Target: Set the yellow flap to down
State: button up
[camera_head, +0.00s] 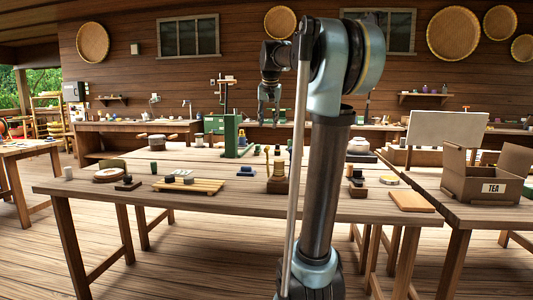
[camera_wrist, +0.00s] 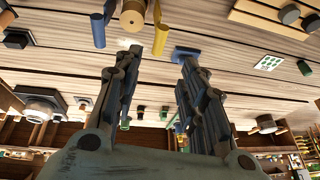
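In the head view, a small wooden stand (camera_head: 278,186) with a yellow part (camera_head: 279,168) on top is near the front middle of the table. In the wrist view, a yellow flap-like piece (camera_wrist: 160,38) shows at the top, beside a round brown part (camera_wrist: 133,12) and a blue piece (camera_wrist: 97,30). Whether the flap is up or down is hard to tell. My gripper (camera_head: 269,100) hangs above the table, apart from the stand. In the wrist view my gripper (camera_wrist: 160,65) has its two fingers spread, with nothing held between them.
A slatted wooden tray (camera_head: 188,186) lies left of the stand and a flat board (camera_head: 411,201) lies right. A green upright stand (camera_head: 231,137) is at the table's back. A cardboard TEA box (camera_head: 484,187) sits on the right table.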

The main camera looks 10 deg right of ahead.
aim_at(267, 147)
jog(key=x, duration=1.5)
jog(key=shift+w+f, duration=0.1)
jog(key=shift+f, duration=0.25)
grip_shut()
